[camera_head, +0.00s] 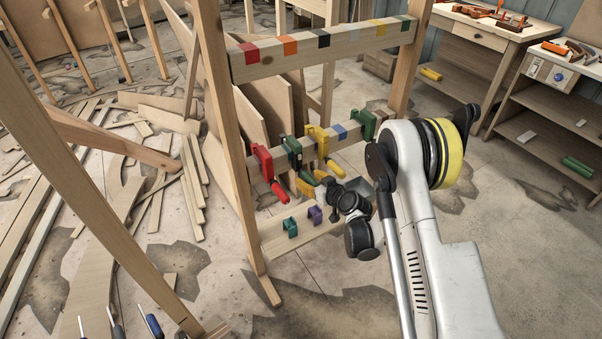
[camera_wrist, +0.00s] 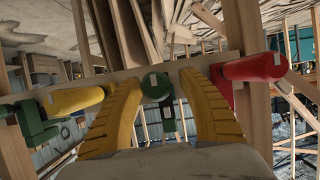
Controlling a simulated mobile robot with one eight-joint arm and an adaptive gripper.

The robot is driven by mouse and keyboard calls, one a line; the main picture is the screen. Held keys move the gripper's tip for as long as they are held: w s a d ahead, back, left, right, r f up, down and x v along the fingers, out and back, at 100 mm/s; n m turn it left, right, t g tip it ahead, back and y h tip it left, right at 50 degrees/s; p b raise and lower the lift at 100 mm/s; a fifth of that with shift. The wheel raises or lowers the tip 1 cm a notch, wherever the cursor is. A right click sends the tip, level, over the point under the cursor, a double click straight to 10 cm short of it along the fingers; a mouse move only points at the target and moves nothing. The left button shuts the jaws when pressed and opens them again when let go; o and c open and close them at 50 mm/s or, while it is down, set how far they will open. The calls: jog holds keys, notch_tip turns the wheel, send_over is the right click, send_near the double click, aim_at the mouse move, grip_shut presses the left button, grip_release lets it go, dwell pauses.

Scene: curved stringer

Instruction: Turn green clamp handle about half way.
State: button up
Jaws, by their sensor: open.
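The green clamp (camera_head: 293,148) is fixed to the middle rail of the wooden rack, between the red clamp (camera_head: 262,161) and the yellow clamp (camera_head: 319,139). In the wrist view its round green handle (camera_wrist: 157,88) is seen end-on. My gripper (camera_wrist: 160,78) is open, with one yellow finger on each side of the green handle and a visible gap on both sides. In the head view my wrist hides much of the area around the fingers. In the wrist view the red handle (camera_wrist: 252,68) is right of the fingers and the yellow handle (camera_wrist: 76,100) is left.
Another green clamp (camera_head: 366,123) sits farther right on the same rail. A top rail (camera_head: 340,43) with coloured patches runs above. The neighbouring handles are close to my fingers.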

jog(key=shift+s+d, duration=0.1)
grip_shut()
